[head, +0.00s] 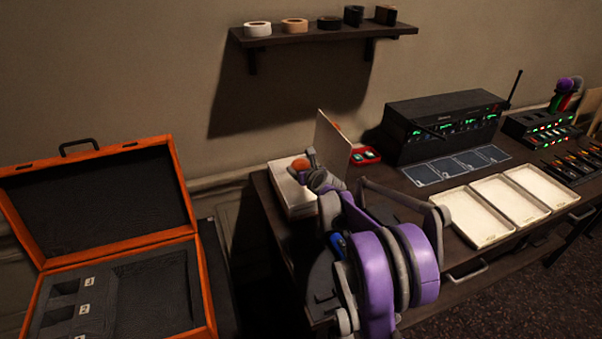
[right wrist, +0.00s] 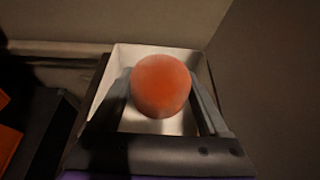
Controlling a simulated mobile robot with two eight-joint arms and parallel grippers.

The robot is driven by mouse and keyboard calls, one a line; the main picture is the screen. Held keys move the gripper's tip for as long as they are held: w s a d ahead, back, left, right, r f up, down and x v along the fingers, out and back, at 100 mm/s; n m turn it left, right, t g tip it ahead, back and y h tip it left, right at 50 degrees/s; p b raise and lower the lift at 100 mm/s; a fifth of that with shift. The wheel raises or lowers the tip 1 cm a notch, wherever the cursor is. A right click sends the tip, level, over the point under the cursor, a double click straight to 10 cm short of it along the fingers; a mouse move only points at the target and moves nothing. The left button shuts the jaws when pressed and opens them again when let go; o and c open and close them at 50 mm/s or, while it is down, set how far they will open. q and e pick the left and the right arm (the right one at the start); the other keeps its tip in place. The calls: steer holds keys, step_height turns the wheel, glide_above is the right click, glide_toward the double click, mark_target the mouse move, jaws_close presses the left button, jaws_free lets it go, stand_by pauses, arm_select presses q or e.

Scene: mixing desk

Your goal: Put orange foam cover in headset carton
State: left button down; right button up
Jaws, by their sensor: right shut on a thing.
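The orange foam cover (right wrist: 160,84) is round and sits between the two fingers of my right gripper (right wrist: 168,100). In the head view the foam cover (head: 301,164) shows as a small orange ball at the tip of my right gripper (head: 305,172). The headset carton (head: 290,192) is a white open box at the left end of the desk, with its lid (head: 331,142) standing up on the right. The gripper holds the cover over the carton; in the right wrist view the carton's pale inside (right wrist: 150,52) shows behind the cover. I cannot tell the height above its floor. My left gripper is not in view.
A red tray (head: 366,156) with small items lies right of the carton lid. A black receiver rack (head: 444,122), blue mats and white trays (head: 508,205) fill the desk further right. An open orange case (head: 118,262) stands left, and a wall shelf (head: 325,34) hangs above.

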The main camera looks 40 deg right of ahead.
steer(key=shift+f, duration=0.75)
steer(key=shift+f+b, duration=0.5)
steer(key=shift+b, duration=0.05)
steer(key=shift+f, duration=0.1)
steer(key=o, duration=1.2)
steer(key=shift+c, duration=0.2)
